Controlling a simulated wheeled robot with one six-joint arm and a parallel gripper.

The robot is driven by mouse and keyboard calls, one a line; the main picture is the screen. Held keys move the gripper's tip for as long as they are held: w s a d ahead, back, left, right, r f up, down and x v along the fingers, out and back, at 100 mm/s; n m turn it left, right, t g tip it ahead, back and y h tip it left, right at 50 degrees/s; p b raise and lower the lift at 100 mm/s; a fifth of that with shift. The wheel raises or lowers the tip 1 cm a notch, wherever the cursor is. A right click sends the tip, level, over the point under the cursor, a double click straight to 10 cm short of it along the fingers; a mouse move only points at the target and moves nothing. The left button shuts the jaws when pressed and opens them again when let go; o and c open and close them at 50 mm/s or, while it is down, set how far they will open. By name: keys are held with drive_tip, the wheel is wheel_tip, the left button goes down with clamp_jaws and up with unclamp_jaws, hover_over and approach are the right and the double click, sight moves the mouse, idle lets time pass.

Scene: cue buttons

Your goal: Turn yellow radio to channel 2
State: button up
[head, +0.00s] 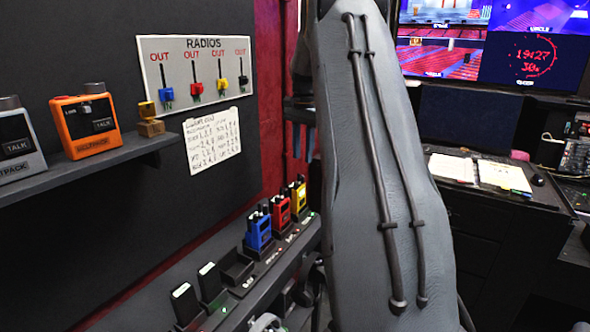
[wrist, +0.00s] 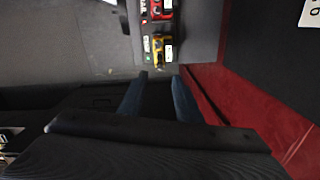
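The yellow radio (head: 299,200) stands upright at the far end of the charging rack in the head view, beside the red radio (head: 280,214) and the blue radio (head: 258,233). The yellow radio also shows in the wrist view (wrist: 157,50), near the top centre, just ahead of my gripper. My gripper (wrist: 159,77) has its two dark fingers apart with nothing between them, and does not appear to touch the radio.
A RADIOS sign (head: 205,68) and a handwritten paper (head: 212,138) hang on the dark wall. A desk with monitors (head: 495,45) stands at the right.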

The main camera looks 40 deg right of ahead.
sight(302, 179)
drive_tip(key=shift+f+p, duration=1.3)
drive_tip(key=shift+f, duration=2.5)
clamp_jaws()
